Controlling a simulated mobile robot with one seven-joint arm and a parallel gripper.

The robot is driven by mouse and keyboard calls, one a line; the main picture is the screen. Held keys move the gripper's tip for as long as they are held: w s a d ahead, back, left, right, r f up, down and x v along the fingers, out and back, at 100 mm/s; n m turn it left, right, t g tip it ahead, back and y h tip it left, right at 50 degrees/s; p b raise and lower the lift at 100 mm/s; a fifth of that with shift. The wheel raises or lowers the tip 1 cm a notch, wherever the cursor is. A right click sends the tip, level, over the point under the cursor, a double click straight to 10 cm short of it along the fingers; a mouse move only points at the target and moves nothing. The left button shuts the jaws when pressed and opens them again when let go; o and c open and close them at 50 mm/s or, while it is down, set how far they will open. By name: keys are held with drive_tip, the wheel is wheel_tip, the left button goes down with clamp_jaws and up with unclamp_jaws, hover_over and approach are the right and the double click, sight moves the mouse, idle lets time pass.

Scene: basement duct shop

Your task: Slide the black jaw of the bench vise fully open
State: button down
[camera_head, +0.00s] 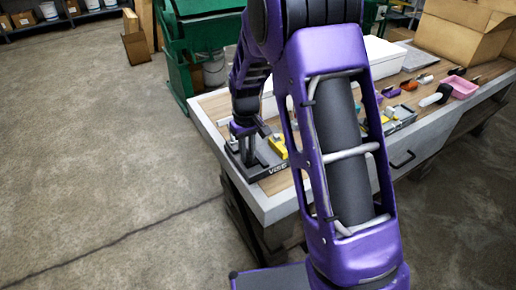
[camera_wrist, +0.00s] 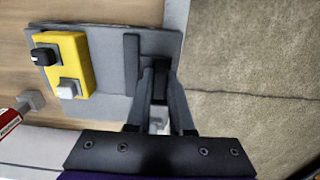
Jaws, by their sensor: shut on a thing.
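My gripper (camera_wrist: 160,95) is shut on the black jaw, one finger on each side. It also shows in the head view (camera_head: 246,140), pointing down at the vise. The fingers hide part of the jaw.
A yellow box (camera_wrist: 72,50) with one black and one pale knob is left of the bar. A red item (camera_wrist: 10,121) lies farther left. The workbench (camera_head: 212,108) holds several small tools and a pink tray (camera_head: 463,88). The floor (camera_head: 100,170) beside it is clear.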

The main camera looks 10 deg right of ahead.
drive_tip(key=shift+a, duration=0.25)
drive_tip(key=c, duration=0.8)
unclamp_jaws()
drive_tip(key=shift+s+a, duration=0.1)
drive_tip(key=shift+r, duration=0.2)
wheel_tip(320, 180, up, 17)
drive_tip(key=p, duration=0.1)
drive_tip(key=shift+p, duration=0.3)
